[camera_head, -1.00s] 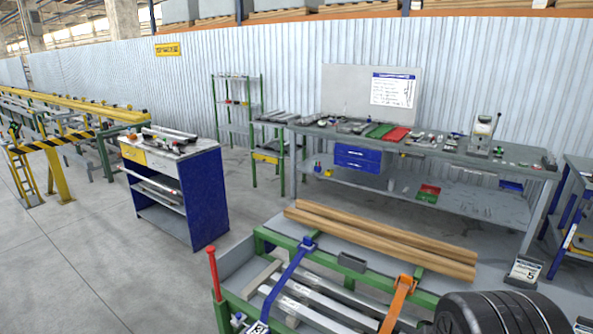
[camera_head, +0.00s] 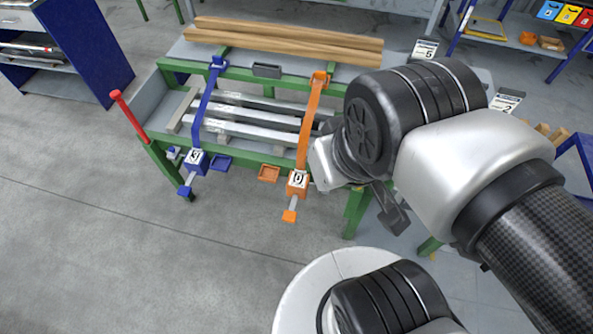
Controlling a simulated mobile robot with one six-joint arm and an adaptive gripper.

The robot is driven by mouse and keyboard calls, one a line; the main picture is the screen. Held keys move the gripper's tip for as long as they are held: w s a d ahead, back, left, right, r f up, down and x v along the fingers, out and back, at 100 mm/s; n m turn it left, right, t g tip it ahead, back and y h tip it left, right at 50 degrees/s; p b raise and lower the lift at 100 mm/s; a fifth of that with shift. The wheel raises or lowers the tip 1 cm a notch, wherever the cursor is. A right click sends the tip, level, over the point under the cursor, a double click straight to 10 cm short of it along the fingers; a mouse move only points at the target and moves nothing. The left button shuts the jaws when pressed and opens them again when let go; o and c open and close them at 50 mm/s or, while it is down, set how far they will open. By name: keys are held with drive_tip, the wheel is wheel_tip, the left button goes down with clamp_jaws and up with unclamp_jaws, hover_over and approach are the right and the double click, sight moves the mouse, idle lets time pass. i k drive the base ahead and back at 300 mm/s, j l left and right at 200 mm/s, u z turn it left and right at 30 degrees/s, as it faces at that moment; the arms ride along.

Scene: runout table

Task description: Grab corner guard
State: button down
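A dark grey block-like piece (camera_head: 268,70), which may be the corner guard, sits on the far green rail of the runout table (camera_head: 330,86), between the blue strap (camera_head: 205,108) and the orange strap (camera_head: 311,125). Several pale metal bars (camera_head: 250,131) lie under the straps. A small blue piece (camera_head: 221,163) and a small orange piece (camera_head: 268,173) are at the table's near side. My gripper (camera_head: 391,212) shows partly as a dark part below my wrist, right of the orange strap and apart from the grey piece. Its fingers are not clear.
Long brown beams (camera_head: 285,40) lie behind the table frame. A red-handled lever (camera_head: 130,117) rises at its left end. Strap buckles hang on the near side. A blue cabinet (camera_head: 88,55) stands left. The floor in front is clear.

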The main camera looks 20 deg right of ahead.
sight(316, 124)
drive_tip(key=i+j, duration=0.15)
drive_tip(key=i, duration=0.2)
drive_tip(key=i+j, duration=0.1)
drive_tip(key=i, duration=0.3)
drive_tip(key=i+j, duration=0.15)
drive_tip(key=i, duration=0.2)
drive_tip(key=z, duration=0.05)
